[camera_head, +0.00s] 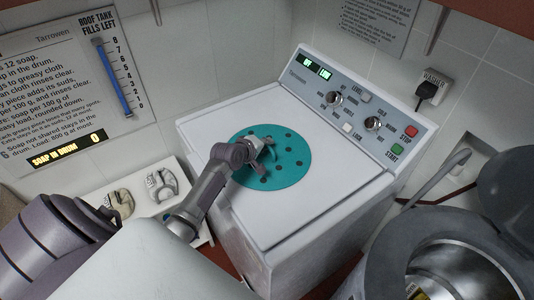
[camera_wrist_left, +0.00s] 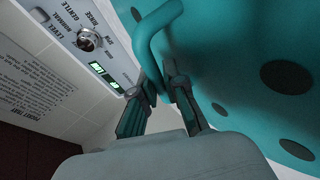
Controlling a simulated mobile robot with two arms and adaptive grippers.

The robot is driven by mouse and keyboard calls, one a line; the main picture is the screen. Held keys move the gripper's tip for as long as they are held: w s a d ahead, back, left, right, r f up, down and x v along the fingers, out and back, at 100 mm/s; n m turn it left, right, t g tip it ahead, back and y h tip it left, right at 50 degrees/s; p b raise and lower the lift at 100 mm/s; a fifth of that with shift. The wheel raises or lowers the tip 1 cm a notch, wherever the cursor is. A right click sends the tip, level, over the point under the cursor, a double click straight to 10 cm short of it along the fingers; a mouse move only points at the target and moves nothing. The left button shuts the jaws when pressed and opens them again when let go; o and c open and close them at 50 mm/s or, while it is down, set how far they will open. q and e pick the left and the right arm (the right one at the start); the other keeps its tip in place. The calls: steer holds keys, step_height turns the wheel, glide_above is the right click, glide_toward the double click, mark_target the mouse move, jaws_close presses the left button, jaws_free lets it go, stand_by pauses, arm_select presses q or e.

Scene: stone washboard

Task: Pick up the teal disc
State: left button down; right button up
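The teal disc (camera_head: 290,160) is round and flat, with dark holes and a raised teal handle. It lies over the white top of the washer; I cannot tell if it touches that top. My left gripper (camera_head: 268,152) reaches in from the left above the disc and hides part of it. In the left wrist view the disc (camera_wrist_left: 240,50) fills the upper right. Its bent handle (camera_wrist_left: 147,50) runs down between the fingers of my left gripper (camera_wrist_left: 162,85), which look closed on it. My right gripper is not in view.
The washer (camera_head: 345,185) has a control panel (camera_head: 350,105) with knobs and buttons along its back. A metal drum (camera_head: 450,265) stands at the lower right.

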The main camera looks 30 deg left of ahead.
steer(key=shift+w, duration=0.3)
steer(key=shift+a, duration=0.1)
arm_select(q)
steer(key=shift+r, duration=0.3)
step_height(320, 180, up, 4)
steer(key=shift+w+d+f+b, duration=0.1)
steer(key=shift+w+b, duration=0.05)
steer(key=shift+b, duration=0.45)
steer(key=w+d+r+b, duration=0.2)
steer(key=w+d+r, duration=0.3)
steer(key=d, duration=0.5)
steer(key=shift+w+d+r+b, duration=0.15)
steer(key=shift+r+b, duration=0.25)
steer(key=shift+r, duration=0.4)
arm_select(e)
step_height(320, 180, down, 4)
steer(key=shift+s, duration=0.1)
